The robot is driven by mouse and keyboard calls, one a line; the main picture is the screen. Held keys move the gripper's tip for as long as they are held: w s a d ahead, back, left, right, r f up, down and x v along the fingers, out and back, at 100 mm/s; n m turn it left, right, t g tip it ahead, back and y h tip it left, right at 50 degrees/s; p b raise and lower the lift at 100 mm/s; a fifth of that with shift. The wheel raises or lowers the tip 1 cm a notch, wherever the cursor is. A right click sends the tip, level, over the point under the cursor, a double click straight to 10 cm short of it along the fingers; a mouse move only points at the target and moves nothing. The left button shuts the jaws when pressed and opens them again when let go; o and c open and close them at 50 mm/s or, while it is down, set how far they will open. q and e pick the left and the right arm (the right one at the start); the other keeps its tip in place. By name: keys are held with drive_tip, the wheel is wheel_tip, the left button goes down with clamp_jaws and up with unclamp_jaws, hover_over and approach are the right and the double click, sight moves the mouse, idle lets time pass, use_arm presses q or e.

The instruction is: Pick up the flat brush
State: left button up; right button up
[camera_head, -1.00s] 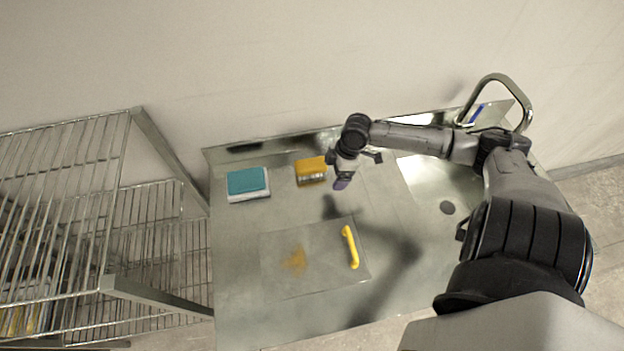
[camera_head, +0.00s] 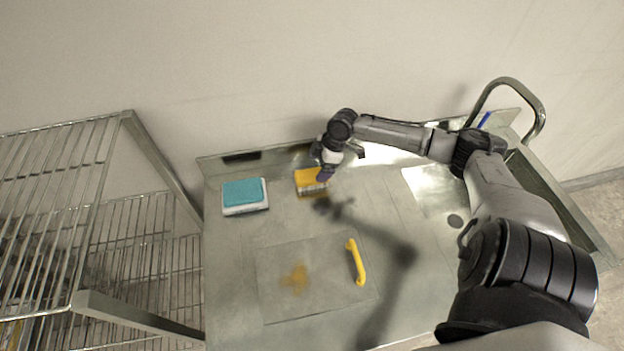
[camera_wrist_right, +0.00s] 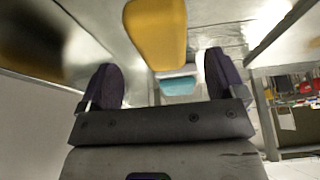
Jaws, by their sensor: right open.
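The flat brush, a yellow block with pale bristles below (camera_head: 308,181), lies on the steel worktop near its back edge. My right gripper (camera_head: 325,172) is at the brush's right end in the head view and covers a little of it. In the right wrist view the yellow brush (camera_wrist_right: 155,32) shows ahead of the open dark fingers (camera_wrist_right: 162,82), roughly in line with the gap between them. Nothing is between the fingers. I cannot tell whether a finger touches the brush. My left gripper is not in view.
A teal pad on a white base (camera_head: 245,194) lies left of the brush. A flat panel (camera_head: 330,290) with a yellow handle (camera_head: 357,262) and an orange-brown stain lies in front.

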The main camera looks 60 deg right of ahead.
sight(314, 173)
drive_tip(key=x, duration=0.4)
drive_tip(key=shift+w+a+f, duration=0.1)
drive_tip(key=shift+a+f, duration=0.15)
drive_tip(key=shift+f, duration=0.1)
drive_tip(key=shift+w+f, duration=0.1)
drive_tip(key=shift+f, duration=0.3)
drive_tip(key=shift+a+f, duration=0.1)
drive_tip(key=shift+f, duration=0.15)
drive_tip(key=shift+c, duration=0.4)
drive_tip(key=c, duration=1)
drive_tip(key=shift+r, duration=0.1)
